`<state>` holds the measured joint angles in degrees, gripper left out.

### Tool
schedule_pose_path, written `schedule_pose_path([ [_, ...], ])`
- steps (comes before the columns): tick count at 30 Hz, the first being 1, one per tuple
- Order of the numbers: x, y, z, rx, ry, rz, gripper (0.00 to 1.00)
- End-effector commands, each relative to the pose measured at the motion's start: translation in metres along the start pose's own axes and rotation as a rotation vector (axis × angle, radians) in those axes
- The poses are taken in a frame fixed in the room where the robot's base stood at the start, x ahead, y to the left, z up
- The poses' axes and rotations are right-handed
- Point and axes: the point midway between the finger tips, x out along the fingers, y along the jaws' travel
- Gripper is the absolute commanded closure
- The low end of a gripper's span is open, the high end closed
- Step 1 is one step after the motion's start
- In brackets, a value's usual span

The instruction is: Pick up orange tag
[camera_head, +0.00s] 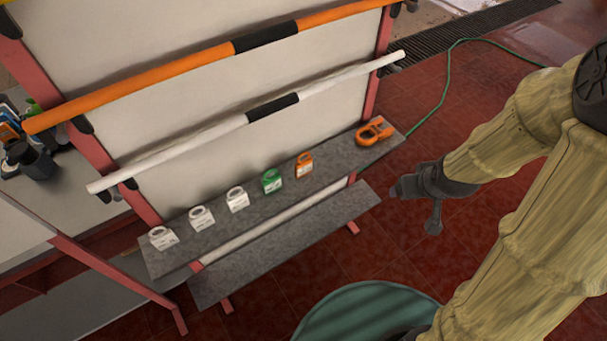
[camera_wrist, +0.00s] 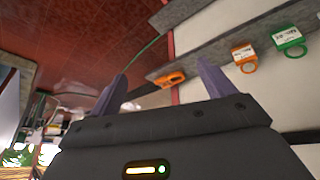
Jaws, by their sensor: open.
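The orange tag (camera_head: 304,166) is a small tag with a ring and a white label, standing on the grey shelf (camera_head: 221,230) to the right of the green tag (camera_head: 272,181). In the wrist view the orange tag (camera_wrist: 244,58) lies beyond and to the right of the right finger, with the green tag (camera_wrist: 289,40) beside it. My gripper (camera_head: 414,206) is open and empty, right of the shelf and apart from it. Its two fingers also show in the wrist view (camera_wrist: 160,92).
Several white tags (camera_head: 237,199) stand left of the green one. An orange clamp-like tool (camera_head: 374,131) lies at the shelf's right end. Orange (camera_head: 200,62) and white (camera_head: 210,136) bars cross the panel above. A green round object (camera_head: 366,308) stands in front.

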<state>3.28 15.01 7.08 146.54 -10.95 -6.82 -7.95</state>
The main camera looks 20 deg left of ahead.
Motion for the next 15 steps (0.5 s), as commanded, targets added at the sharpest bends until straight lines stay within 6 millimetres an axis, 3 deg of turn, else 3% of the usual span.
schedule_pose_path([
  [1,0.038,-0.008,0.006,-0.053,0.035,-0.026,0.18],
  [6,0.109,-0.046,-0.003,-0.231,0.226,-0.134,0.18],
  [12,0.17,-0.103,-0.008,-0.344,0.5,-0.287,0.18],
  [15,0.189,-0.13,-0.009,-0.355,0.654,-0.362,0.18],
])
